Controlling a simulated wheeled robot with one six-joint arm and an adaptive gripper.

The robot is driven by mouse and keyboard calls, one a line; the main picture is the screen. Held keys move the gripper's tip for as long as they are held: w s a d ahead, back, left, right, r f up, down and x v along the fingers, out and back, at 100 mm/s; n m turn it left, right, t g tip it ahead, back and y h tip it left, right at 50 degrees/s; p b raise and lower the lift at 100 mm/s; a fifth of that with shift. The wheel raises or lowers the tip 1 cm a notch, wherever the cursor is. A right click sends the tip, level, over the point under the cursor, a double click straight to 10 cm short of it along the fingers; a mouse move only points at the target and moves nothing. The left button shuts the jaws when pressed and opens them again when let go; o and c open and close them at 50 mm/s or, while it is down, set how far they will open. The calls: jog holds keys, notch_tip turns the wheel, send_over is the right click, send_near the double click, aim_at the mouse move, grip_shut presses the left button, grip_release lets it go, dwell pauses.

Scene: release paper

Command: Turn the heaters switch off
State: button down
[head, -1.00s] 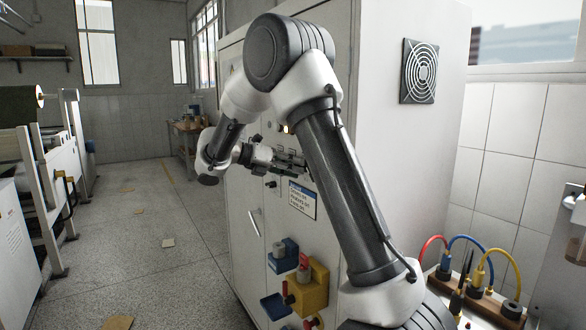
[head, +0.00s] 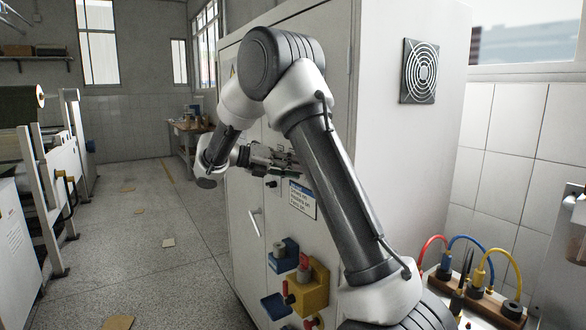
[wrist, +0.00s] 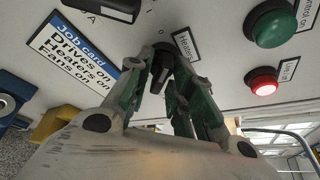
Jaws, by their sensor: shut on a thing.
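The heaters switch (wrist: 161,68) is a black rotary knob on the pale cabinet front, beside a small "Heaters" label (wrist: 184,45) in the wrist view. My gripper (wrist: 162,78) has its two green-padded fingers closed on either side of this knob. In the head view my gripper (head: 287,160) is at the cabinet face, and the knob is hidden there by my gripper and arm. I cannot tell for certain which mark the knob points to.
A job card (wrist: 75,58) reads drives on, heaters on, fans on. Another black switch (wrist: 105,8), a green button (wrist: 272,25) and a lit red button (wrist: 263,85) are nearby. Blue and yellow holders (head: 310,290) stick out lower on the cabinet (head: 240,225). The floor at left is mostly clear.

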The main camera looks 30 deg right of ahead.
jog(key=c, duration=1.5)
grip_release()
jog(key=v, duration=1.2)
